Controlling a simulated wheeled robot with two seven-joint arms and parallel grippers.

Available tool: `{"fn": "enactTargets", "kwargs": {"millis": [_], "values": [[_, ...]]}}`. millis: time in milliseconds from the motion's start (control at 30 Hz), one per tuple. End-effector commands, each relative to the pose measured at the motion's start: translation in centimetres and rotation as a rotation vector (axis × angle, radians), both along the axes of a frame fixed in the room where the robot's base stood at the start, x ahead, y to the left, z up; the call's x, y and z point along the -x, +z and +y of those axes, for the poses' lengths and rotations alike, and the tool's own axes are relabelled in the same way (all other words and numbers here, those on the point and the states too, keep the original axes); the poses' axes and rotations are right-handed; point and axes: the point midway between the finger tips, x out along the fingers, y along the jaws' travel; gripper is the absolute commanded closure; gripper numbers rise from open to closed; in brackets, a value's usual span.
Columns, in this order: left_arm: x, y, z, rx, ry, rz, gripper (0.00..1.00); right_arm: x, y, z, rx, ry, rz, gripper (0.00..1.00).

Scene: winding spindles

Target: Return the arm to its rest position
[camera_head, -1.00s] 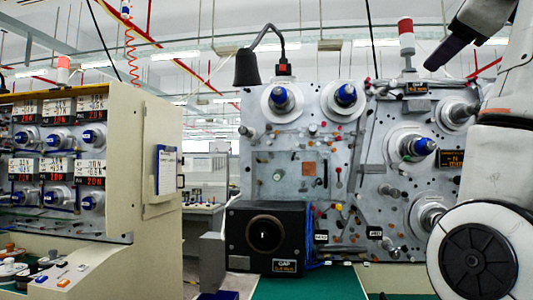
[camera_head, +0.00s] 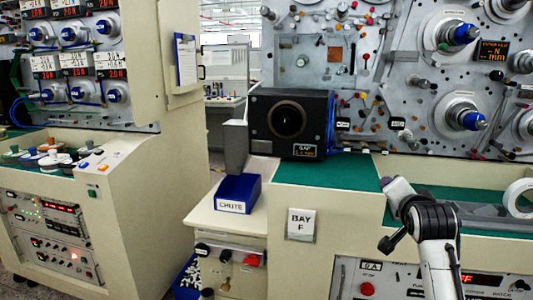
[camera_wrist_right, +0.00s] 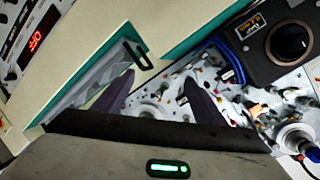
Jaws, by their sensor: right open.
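My right arm (camera_head: 436,232) rises from the lower right of the head view, in front of the bench edge. Its white links and black joint are clear, but I cannot make out its fingers there. In the right wrist view, the two dark fingers of my right gripper (camera_wrist_right: 158,85) stand apart with nothing between them. Beyond them are the bench edge and the spindle panel. My left arm and gripper are in neither view.
The grey spindle panel (camera_head: 400,72) stands behind the green bench top (camera_head: 330,172), with a black gauge box (camera_head: 290,124) on the bench. A blue chute bin (camera_head: 238,190) sits left on a lower ledge. A cream cabinet (camera_head: 160,160) stands left.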

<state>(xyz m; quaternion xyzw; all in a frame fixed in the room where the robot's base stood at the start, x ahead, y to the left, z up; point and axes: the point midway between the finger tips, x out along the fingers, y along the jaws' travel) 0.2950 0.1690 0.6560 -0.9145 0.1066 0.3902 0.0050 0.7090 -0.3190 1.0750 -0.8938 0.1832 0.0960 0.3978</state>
Motion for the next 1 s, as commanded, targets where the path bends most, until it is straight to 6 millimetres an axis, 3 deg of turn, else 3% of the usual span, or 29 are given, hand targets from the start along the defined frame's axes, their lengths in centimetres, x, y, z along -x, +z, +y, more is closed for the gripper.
{"fn": "enactTargets", "kwargs": {"millis": [33,200,367,500,633,800,900,1000], "values": [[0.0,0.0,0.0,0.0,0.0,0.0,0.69,1.2,-4.6,0.6,0.064,0.043,0.053,0.36],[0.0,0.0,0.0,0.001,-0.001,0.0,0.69,6.2,-16.4,3.3,0.251,0.207,0.184,0.36],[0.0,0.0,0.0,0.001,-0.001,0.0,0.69,13.2,-26.1,6.1,0.393,0.38,0.289,0.36],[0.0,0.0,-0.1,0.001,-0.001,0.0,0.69,21.0,-33.0,8.9,0.486,0.54,0.362,0.36],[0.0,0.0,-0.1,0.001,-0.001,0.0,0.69,28.9,-37.7,11.3,0.55,0.683,0.414,0.36],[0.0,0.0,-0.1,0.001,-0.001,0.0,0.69,37.2,-40.8,13.8,0.591,0.821,0.45,0.36],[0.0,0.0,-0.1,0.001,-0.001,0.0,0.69,40.0,-41.5,14.6,0.603,0.865,0.458,0.36],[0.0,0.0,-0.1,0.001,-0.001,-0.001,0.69,41.2,-41.7,15.0,0.607,0.885,0.461,0.36]]}}
